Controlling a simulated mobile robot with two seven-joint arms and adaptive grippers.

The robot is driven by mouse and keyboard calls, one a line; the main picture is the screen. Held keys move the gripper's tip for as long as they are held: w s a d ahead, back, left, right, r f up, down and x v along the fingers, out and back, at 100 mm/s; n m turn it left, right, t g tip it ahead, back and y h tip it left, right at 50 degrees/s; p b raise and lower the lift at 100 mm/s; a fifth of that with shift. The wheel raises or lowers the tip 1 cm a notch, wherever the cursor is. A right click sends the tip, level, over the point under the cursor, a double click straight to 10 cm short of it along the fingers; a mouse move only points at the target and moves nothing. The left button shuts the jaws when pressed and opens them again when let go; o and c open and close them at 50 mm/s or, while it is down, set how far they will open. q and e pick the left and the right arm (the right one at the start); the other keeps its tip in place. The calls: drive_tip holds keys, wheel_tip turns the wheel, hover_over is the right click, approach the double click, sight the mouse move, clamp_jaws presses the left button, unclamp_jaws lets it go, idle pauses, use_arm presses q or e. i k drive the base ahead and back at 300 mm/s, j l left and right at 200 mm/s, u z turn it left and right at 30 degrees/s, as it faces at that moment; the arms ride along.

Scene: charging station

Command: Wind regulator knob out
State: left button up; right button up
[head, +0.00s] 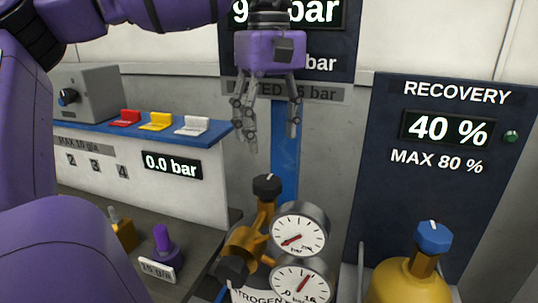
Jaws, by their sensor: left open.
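A brass regulator (243,247) sits on a cylinder with a partly hidden nitrogen label, low in the middle of the head view. It has a black knob (232,270) at its lower left; another black knob (267,187) tops the brass stem behind. Which one is the regulator knob is not labelled. Two round gauges, an upper one (299,229) and a lower one (303,281), face me on the right. My purple left gripper (268,138) hangs fingers down above the upper knob, open, empty and apart from it. My right gripper is not in view.
A white panel (197,172) reading 0.0 bar, with red, yellow and white levers on top, stands left. A purple-knobbed valve (163,240) is below it. A yellow cylinder with a blue knob (433,237) stands right, before a dark RECOVERY board (440,195).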

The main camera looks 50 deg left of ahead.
sight(232, 271)
drive_tip(key=k+l, duration=0.75)
drive_tip(key=l, duration=0.2)
